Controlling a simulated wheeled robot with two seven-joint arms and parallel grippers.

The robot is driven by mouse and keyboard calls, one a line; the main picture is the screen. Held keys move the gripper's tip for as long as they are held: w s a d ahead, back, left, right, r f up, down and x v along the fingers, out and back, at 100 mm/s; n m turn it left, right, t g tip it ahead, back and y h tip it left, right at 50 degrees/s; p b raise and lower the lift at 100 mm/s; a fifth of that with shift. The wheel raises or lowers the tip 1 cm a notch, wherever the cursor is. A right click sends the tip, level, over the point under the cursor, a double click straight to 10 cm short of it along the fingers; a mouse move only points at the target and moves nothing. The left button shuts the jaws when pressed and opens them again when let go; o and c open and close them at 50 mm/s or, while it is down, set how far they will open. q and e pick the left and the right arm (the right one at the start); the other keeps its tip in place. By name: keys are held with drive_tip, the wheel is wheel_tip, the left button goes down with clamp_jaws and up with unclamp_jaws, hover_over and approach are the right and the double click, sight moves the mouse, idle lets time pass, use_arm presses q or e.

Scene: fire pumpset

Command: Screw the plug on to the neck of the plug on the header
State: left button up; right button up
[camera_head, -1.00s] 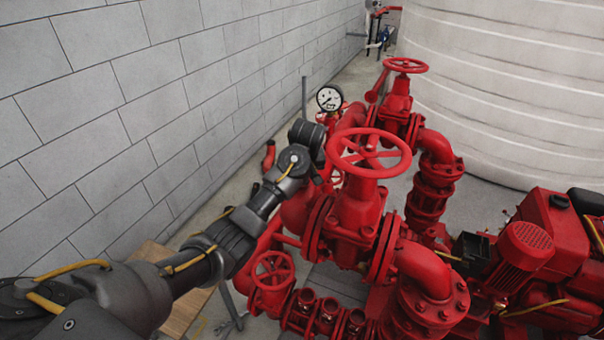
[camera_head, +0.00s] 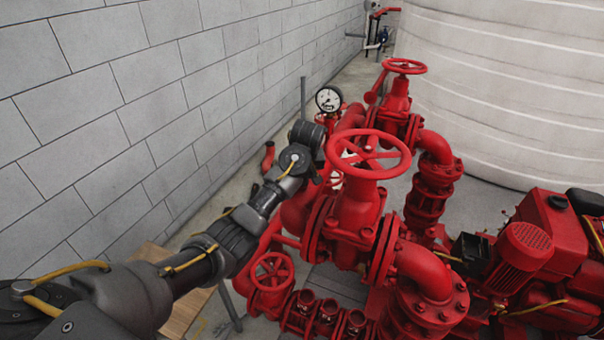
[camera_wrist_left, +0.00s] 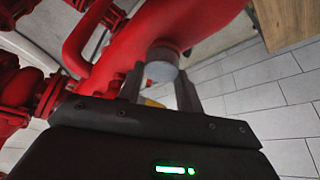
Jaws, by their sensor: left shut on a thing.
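In the left wrist view, my left gripper (camera_wrist_left: 160,88) is shut on a grey round plug (camera_wrist_left: 162,64), with one finger on each side of it. The plug is up against the side of the thick red header pipe (camera_wrist_left: 185,25). The neck is hidden behind the plug, so I cannot tell how deep the plug sits on it. In the head view, my left arm reaches in to the red pipework; its gripper and the plug are hidden there. My right gripper is in neither view.
A red valve with a large handwheel (camera_head: 369,154) stands just right of my left wrist. A pressure gauge (camera_head: 329,99) rises behind it. A smaller handwheel (camera_head: 272,271) is below my arm. A grey block wall (camera_head: 120,110) runs along the left. A wooden board (camera_head: 187,308) lies low.

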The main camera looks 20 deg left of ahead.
use_arm(q)
drive_tip(key=m, duration=0.2)
drive_tip(key=m+h, duration=0.1)
drive_tip(key=m, duration=0.1)
drive_tip(key=shift+m+t+h, duration=0.3)
clamp_jaws()
drive_tip(key=shift+m+h, duration=0.4)
drive_tip(key=shift+m, duration=0.4)
drive_tip(key=m+h, duration=0.1)
drive_tip(key=m, duration=0.2)
drive_tip(key=m+h, duration=0.1)
drive_tip(key=m, duration=0.2)
drive_tip(key=shift+m, duration=0.3)
drive_tip(key=shift+m+h, duration=0.4)
drive_tip(key=shift+m, duration=0.1)
